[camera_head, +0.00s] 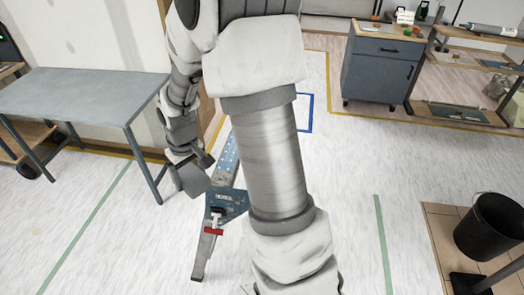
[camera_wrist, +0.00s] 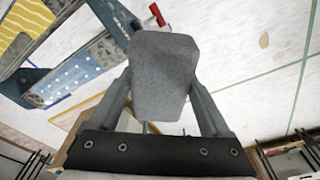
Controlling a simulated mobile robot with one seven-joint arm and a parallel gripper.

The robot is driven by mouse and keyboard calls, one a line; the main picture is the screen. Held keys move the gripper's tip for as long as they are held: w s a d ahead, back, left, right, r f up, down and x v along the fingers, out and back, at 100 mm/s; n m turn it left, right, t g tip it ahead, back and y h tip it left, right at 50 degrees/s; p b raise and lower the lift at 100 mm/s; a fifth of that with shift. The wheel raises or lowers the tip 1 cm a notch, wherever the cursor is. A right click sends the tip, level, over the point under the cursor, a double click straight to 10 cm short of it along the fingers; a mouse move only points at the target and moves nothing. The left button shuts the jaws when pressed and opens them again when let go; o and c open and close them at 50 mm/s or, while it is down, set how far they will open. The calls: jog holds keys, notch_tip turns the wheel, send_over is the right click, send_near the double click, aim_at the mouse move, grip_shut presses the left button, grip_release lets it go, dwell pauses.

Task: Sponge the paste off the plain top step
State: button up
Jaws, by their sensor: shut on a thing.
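My gripper (camera_head: 205,163) is left of the arm's thick middle link in the head view. It is shut on a grey block-shaped sponge (camera_wrist: 163,75), gripped between both fingers in the wrist view. The sponge also shows in the head view (camera_head: 192,180), beside the blue stepladder (camera_head: 227,200). The ladder fills the upper left of the wrist view (camera_wrist: 80,72), with pale dots and smudges on a blue-grey surface. I cannot tell which marks are paste, or whether the sponge touches the ladder. My arm hides part of the ladder.
A red clamp-like part (camera_head: 213,231) sits on the ladder. A grey table (camera_head: 80,92) stands at the left and a blue-grey cabinet (camera_head: 380,65) at the back right. A black bucket (camera_head: 492,226) is at the right. The floor between ladder and bucket looks clear.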

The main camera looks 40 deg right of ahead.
jog(key=s+d+n+p, duration=0.2)
jog(key=d+p, duration=0.1)
jog(key=d, duration=0.6)
jog(key=s+d+n+p, duration=0.2)
jog(key=s+d, duration=0.1)
jog(key=d, duration=0.7)
jog(key=shift+s+d+f+n+y+p, duration=0.25)
jog(key=shift+s+f+n+y+p, duration=0.1)
jog(key=shift+f+n+p, duration=0.1)
notch_tip(320, 180, down, 6)
jog(key=b, duration=0.5)
jog(key=shift+f, duration=0.25)
jog(key=shift+s+f, duration=0.1)
jog(key=shift+f, duration=1.3)
dwell(0.8)
jog(key=shift+r, duration=0.2)
dwell(0.5)
jog(key=shift+f, duration=0.1)
dwell(0.4)
